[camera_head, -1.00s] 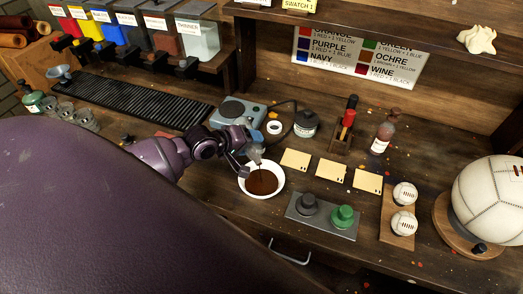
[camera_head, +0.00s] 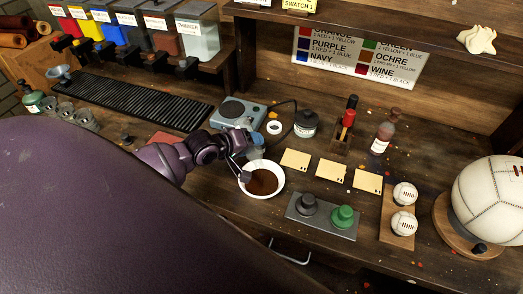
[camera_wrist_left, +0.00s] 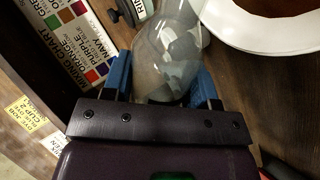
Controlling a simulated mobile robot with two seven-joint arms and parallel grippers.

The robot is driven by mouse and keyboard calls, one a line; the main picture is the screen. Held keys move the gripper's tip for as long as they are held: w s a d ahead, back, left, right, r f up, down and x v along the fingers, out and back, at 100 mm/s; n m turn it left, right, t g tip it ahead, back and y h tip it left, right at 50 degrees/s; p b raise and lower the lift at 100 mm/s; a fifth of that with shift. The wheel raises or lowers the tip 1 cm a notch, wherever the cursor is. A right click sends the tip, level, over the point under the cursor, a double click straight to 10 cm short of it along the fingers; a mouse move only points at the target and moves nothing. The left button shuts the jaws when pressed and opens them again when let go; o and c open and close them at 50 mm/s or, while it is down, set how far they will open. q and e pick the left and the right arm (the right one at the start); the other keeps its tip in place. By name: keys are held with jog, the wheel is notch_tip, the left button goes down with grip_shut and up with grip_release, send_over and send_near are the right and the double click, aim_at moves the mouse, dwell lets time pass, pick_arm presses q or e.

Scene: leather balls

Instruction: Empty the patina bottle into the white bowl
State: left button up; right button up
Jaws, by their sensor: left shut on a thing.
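The white bowl (camera_head: 281,187) stands on the bench with dark brown liquid in it. My left gripper (camera_head: 241,168) is at the bowl's left rim. It is shut on a clear glass bottle (camera_wrist_left: 165,62), which fills the space between its blue finger pads in the left wrist view. The bottle looks clear, with no dark liquid visible in it. In the head view it is small and largely hidden by the gripper, and no label on it can be read. The white bowl also shows at the top right of the wrist view (camera_wrist_left: 235,35). My right gripper is out of view.
A hot plate (camera_head: 238,113) and a dark labelled jar (camera_head: 306,123) stand behind the bowl. Blank cards (camera_head: 331,170) lie to its right. A grey tray with dark and green knobs (camera_head: 321,216) is in front right. A brown labelled bottle (camera_head: 384,134) stands farther back.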

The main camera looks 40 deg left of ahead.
pick_arm(q)
jog(key=shift+w+a+r+n+g+h, duration=0.15)
jog(key=shift+a+n+g+h, duration=0.1)
jog(key=shift+n+g+h, duration=0.05)
jog(key=shift+w+a+f+n+g+h, duration=0.1)
jog(key=shift+a+f+n+g+h, duration=0.15)
jog(key=shift+f+n+h, duration=0.25)
jog(key=shift+d+b, duration=0.1)
jog(key=shift+b, duration=0.25)
jog(key=shift+r, duration=0.1)
